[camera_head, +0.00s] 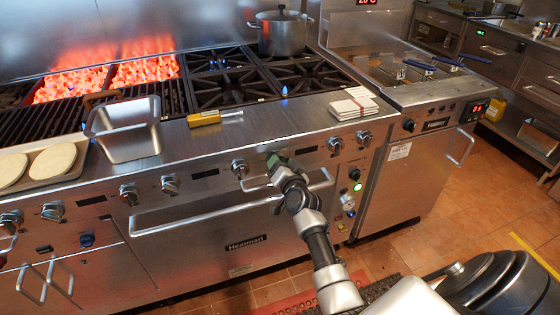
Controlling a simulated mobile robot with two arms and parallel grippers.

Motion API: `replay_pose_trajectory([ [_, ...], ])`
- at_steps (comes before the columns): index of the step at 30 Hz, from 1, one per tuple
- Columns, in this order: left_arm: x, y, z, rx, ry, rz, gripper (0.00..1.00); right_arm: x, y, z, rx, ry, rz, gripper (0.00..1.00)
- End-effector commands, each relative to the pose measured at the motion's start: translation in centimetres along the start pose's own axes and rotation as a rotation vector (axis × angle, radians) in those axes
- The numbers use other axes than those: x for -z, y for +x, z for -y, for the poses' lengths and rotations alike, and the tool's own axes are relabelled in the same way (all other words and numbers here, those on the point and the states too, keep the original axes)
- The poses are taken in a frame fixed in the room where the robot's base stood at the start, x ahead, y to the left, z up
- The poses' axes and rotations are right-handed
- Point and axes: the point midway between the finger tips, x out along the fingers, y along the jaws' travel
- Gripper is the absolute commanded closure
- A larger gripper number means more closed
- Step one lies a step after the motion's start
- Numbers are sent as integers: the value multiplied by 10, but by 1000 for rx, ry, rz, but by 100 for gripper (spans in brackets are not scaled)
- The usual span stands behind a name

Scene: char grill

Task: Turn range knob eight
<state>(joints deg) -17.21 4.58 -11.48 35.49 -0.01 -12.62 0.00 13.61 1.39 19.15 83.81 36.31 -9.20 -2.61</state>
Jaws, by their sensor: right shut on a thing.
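A row of silver range knobs runs along the front panel of the steel range. The knob (239,168) just left of my right gripper is clear of it. Two more knobs, the nearer one (335,145) and the far right one (363,137), are to the right of the gripper. My right gripper (277,161) is against the panel between these, shut on a range knob that the gripper mostly hides. I cannot read which number this knob has. My left gripper is not in view.
A long oven handle (190,217) runs below the knobs, close to my right wrist. On the range are a steel pan (125,130), a yellow-handled tool (205,118), a stack of white cloths (354,106) and a pot (281,35). Coals glow at the back left.

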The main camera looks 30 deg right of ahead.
Motion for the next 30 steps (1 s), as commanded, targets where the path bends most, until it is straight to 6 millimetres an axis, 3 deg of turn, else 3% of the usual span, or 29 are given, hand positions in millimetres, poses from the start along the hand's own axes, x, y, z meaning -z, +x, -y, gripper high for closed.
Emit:
replay_pose_trajectory([
  [10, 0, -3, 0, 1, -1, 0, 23, 0, 0, -1, -1, 130, 0, 72],
  [25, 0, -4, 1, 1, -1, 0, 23, 0, 0, -1, -1, 149, -1, 72],
  [26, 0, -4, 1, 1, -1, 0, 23, 0, 0, -1, -1, 149, 0, 45],
  [30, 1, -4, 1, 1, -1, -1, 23, 0, 0, -1, 0, 148, 0, 25],
])
